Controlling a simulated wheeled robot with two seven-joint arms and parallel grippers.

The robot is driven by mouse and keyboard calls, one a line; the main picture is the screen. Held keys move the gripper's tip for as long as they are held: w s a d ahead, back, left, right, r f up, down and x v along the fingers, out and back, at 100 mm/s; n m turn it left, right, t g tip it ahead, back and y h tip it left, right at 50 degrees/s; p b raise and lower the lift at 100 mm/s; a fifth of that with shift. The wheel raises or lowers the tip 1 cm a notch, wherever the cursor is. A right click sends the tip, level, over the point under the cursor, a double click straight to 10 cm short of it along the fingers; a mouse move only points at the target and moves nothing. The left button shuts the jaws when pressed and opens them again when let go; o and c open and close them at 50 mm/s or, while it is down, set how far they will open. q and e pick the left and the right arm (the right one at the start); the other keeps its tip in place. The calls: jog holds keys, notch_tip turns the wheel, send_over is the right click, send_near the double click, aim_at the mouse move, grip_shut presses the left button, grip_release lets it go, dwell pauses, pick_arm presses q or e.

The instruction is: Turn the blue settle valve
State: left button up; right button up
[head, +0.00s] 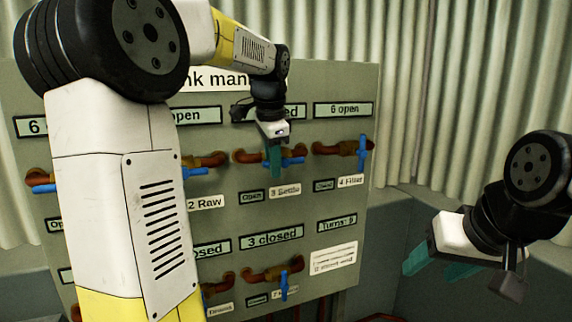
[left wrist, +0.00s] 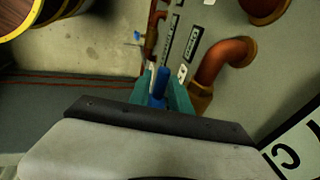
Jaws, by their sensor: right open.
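The blue settle valve handle (head: 293,161) sits on a copper pipe on the grey-green panel, above the label "3 Settle" (head: 285,191). The handle lies roughly horizontal. My left gripper (head: 273,163) reaches down from above onto this valve and hides part of it. In the left wrist view the blue handle (left wrist: 159,84) stands between the teal fingers (left wrist: 161,98), which look closed against its sides. My right gripper (head: 455,268) is open and empty at the lower right, away from the panel.
A blue valve handle (head: 362,152) stands vertical to the right, and another (head: 284,284) hangs vertical below. More pipes and labels fill the panel (head: 330,85). My left arm covers much of its left side. A corrugated wall (head: 440,90) stands behind; space right of the panel is free.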

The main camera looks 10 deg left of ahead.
pick_arm(q)
jog(key=v, duration=0.7)
jog(key=shift+r, duration=0.4)
jog(key=shift+s, duration=0.1)
jog(key=s+d, duration=0.4)
jog(key=s, duration=0.2)
jog(key=shift+s+d, duration=0.3)
jog(key=s+f+n+t+h, duration=0.2)
jog(key=s+f+n, duration=0.8)
jog(key=s+f, duration=0.3)
notch_tip(320, 180, down, 3)
jog(key=shift+s+a+f+n+t+h, duration=0.1)
jog(key=shift+s+a+n+t+h, duration=0.2)
jog(key=shift+n+t, duration=0.1)
